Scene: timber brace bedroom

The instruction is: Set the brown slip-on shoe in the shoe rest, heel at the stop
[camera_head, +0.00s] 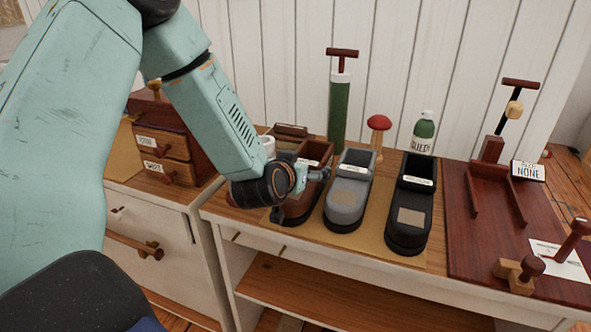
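The brown slip-on shoe (314,152) stands on a tan mat (372,236), leftmost in a row with a grey shoe (345,200) and a black shoe (408,228). My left gripper (322,176) is low over the brown shoe and hides its middle. Its fingers are small and partly hidden, so I cannot tell if they grip the shoe. The shoe rest (473,201), a dark red frame with side rails and an upright block at its far end, stands empty on a dark red board (463,259) at the right. My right gripper is not in view.
A green cylinder with a T-handle (340,110), a red-topped knob (379,123) and a green bottle (424,130) stand behind the shoes. A small drawer box (180,150) is at the left. A white card (560,262) and wooden handled tools (520,272) occupy the board's right front.

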